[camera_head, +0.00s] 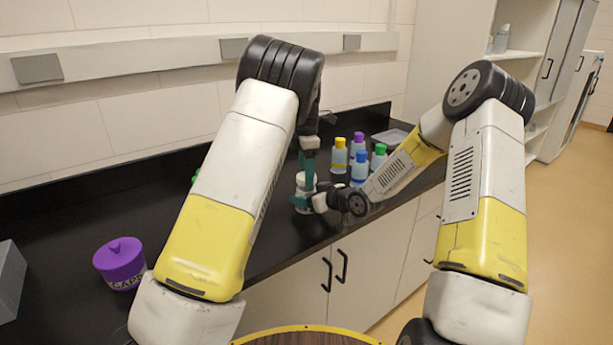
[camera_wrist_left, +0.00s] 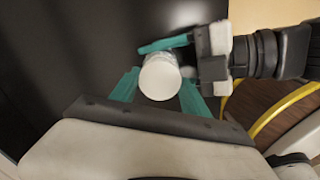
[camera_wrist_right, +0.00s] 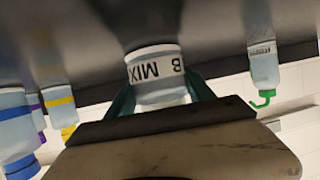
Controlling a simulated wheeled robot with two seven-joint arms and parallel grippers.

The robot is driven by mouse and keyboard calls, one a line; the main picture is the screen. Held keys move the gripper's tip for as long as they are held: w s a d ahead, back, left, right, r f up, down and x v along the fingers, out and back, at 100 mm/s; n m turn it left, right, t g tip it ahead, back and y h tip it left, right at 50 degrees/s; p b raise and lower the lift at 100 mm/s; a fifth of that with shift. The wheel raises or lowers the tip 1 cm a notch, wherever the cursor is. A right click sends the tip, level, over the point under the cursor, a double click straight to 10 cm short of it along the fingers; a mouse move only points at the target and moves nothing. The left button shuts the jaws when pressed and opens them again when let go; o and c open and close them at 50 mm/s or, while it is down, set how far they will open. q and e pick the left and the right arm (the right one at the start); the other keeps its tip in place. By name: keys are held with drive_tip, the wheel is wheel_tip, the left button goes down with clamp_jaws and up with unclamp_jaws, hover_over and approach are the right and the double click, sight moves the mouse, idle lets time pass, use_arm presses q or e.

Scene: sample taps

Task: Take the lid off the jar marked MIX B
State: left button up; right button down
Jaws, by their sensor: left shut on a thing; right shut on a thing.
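The white jar (camera_head: 304,186) stands on the black bench, and its label (camera_wrist_right: 155,68) reads MIX B, upside down in the right wrist view. Its round white lid (camera_wrist_left: 160,78) faces the left wrist camera. My left gripper (camera_head: 309,158) comes down from above, its teal fingers on either side of the lid and shut on it. My right gripper (camera_wrist_right: 160,98) reaches in from the right, low down, shut around the jar body. I cannot tell whether the lid is seated on the jar or raised.
Several capped bottles (camera_head: 358,165) stand just right of the jar, with a grey tray (camera_head: 390,137) behind them. A purple jar marked CAPS (camera_head: 121,263) and a grey box (camera_head: 10,282) are at the left. A wash bottle (camera_wrist_right: 263,65) shows in the right wrist view. The bench's front edge is close.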

use_arm(q)
drive_tip(key=shift+r, duration=0.35)
drive_tip(key=shift+r, duration=1.9)
use_arm(e)
drive_tip(key=shift+c, duration=1.4)
unclamp_jaws()
